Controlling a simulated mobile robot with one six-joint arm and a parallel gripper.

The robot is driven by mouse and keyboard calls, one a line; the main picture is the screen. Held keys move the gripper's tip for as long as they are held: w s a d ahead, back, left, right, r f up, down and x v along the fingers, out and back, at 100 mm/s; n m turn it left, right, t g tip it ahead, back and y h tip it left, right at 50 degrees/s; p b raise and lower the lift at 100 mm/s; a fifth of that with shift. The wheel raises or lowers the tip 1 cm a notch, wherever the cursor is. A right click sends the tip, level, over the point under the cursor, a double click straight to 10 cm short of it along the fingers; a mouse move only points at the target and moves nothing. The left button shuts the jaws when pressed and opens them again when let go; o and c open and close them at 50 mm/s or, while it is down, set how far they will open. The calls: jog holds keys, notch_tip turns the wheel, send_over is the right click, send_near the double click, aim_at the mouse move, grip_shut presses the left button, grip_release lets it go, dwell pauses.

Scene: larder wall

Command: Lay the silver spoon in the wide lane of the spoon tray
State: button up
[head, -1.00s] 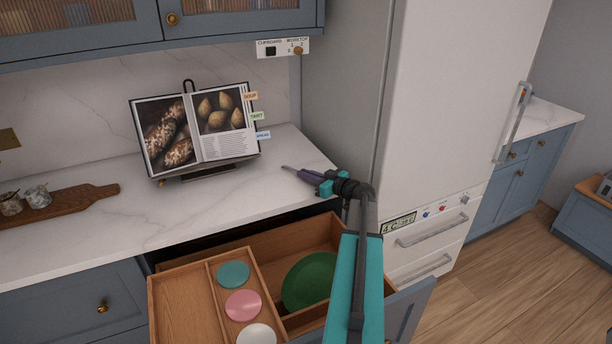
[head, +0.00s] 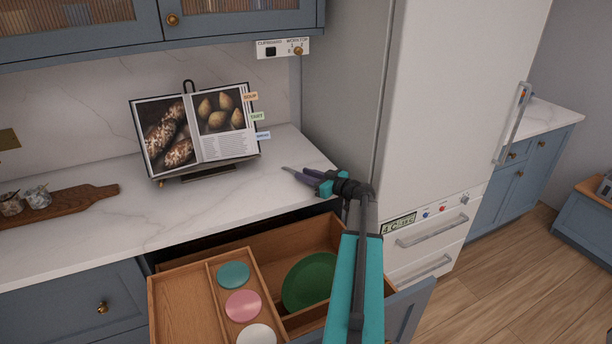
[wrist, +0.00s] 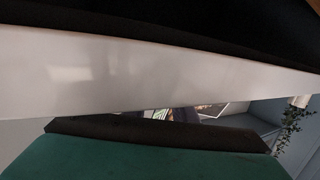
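My gripper (head: 308,177) is low over the right end of the white worktop, in front of the fridge. Its dark fingers look slightly apart in the head view. A thin grey sliver (head: 287,168) shows at their tips; it is too small to tell whether it is the silver spoon or a fingertip. No other spoon is visible. A wooden tray (head: 206,262) sits in the open drawer below and left of my gripper. Its wide left lane (head: 183,305) looks empty where visible. The narrower lane holds teal (head: 233,275), pink (head: 243,306) and white (head: 257,335) discs.
A green plate (head: 308,281) lies in the drawer (head: 290,241) right of the tray, partly behind my arm. A cookbook on a stand (head: 197,130) is left of my gripper. A wooden board (head: 75,202) with small jars lies far left. The fridge (head: 445,110) stands close on the right.

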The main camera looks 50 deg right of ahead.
jog(key=s+r+b, duration=0.1)
jog(key=s+b, duration=0.2)
jog(key=s, duration=0.9)
jog(key=shift+r, duration=0.35)
jog(key=shift+o, duration=0.7)
